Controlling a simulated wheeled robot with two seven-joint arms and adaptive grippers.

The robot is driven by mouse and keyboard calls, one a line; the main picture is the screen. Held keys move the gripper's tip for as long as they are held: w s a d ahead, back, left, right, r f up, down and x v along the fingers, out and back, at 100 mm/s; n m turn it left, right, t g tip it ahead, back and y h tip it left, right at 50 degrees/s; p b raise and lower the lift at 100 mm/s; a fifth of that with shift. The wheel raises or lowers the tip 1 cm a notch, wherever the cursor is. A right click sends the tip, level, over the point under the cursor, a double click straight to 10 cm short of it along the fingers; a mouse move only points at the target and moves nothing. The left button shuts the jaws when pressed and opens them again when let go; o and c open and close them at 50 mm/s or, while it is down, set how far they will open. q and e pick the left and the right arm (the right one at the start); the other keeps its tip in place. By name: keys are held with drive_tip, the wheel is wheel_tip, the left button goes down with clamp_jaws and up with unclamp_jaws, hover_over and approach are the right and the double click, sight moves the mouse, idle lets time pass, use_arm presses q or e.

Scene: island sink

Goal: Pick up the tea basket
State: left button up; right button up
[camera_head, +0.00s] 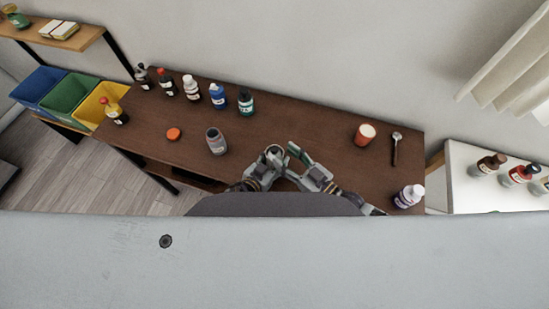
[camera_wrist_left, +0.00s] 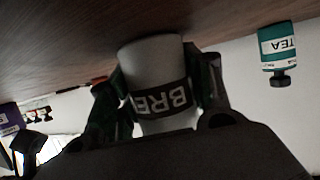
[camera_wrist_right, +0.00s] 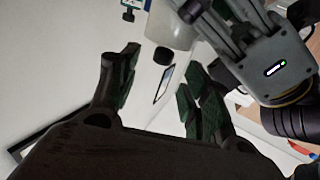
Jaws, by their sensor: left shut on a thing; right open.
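My left gripper (camera_wrist_left: 160,85) is shut on a pale grey cup (camera_wrist_left: 152,58) with a dark band lettered "BRE". In the head view the left gripper (camera_head: 272,154) is over the front middle of the brown table. My right gripper (camera_head: 304,158) is just to its right, open. In the right wrist view its fingers (camera_wrist_right: 155,80) are apart with nothing between them, and a pale vessel (camera_wrist_right: 170,25) is beyond them, beside my left gripper. I cannot make out a tea basket with certainty. A teal bottle (camera_head: 245,102), lettered "TEA" in the left wrist view (camera_wrist_left: 277,48), stands at the table's back.
An orange canister (camera_head: 364,134), a spoon-like tool (camera_head: 395,148) and a white bottle (camera_head: 409,196) are to the right. Several bottles line the back left. The table between grippers and canister is clear.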

sight(274, 148)
drive_tip(key=shift+f+x, duration=0.15)
drive_tip(key=shift+x, duration=1.15)
drive_tip(key=shift+f+x, duration=0.1)
drive_tip(key=shift+x, duration=1.2)
clamp_jaws()
drive_tip(key=shift+r, duration=0.2)
wheel_tip(274, 148, up, 17)
drive_tip(key=shift+r, duration=0.2)
idle(0.8)
drive_tip(key=shift+r, duration=0.15)
